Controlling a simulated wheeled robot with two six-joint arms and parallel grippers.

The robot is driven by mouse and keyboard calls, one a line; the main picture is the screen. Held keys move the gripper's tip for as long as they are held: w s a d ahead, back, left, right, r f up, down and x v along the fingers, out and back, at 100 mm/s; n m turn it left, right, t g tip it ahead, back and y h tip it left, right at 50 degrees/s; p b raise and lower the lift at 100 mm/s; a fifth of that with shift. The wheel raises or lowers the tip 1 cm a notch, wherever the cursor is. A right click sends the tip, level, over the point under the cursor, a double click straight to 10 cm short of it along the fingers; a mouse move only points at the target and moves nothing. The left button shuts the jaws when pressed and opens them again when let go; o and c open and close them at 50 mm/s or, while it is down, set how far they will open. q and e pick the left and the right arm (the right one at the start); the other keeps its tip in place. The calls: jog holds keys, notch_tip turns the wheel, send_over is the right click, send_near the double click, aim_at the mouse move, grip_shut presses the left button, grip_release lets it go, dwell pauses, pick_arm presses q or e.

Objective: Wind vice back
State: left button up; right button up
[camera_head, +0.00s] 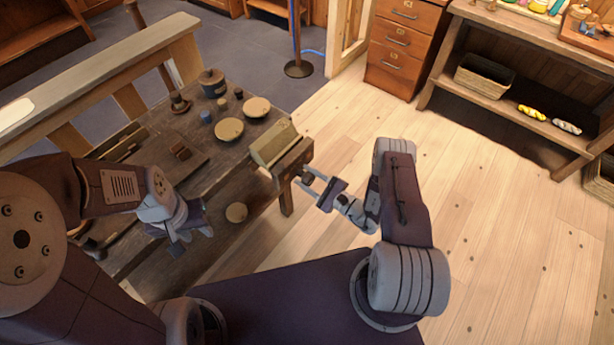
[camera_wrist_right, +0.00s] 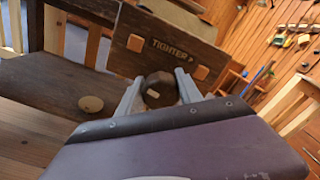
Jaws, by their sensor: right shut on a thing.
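The wooden vice (camera_head: 292,158) is on the right end of the dark workbench. In the right wrist view its front board (camera_wrist_right: 205,54) carries the word "TIGHTER" and an arrow pointing right. My right gripper (camera_head: 309,181) is at the vice's front, shut on a dark round knob (camera_wrist_right: 158,94), which has a pale mark and sits between the two grey fingers. The board is just beyond the fingertips. My left gripper (camera_head: 186,236) is over the bench's near left part, away from the vice; its finger opening is unclear.
The workbench (camera_head: 190,132) holds round wooden discs (camera_head: 229,130), a lidded pot (camera_head: 212,83) and small blocks (camera_head: 180,151). A pale beam (camera_head: 105,65) runs behind it. Wooden floor (camera_head: 480,200) lies open at right, before shelves (camera_head: 520,110) and a drawer cabinet (camera_head: 398,45).

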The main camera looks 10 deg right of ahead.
aim_at(312, 181)
jog(key=shift+w+n, duration=0.1)
jog(key=shift+n, duration=0.2)
dwell(0.4)
jog(key=o, duration=1.4)
jog(key=shift+c, duration=0.2)
jog(key=shift+w+a, duration=0.1)
jog(key=v, duration=0.8)
jog(key=shift+d, duration=0.2)
jog(key=shift+s+d, duration=0.15)
jog(key=shift+s, duration=0.3)
jog(key=shift+p, duration=0.3)
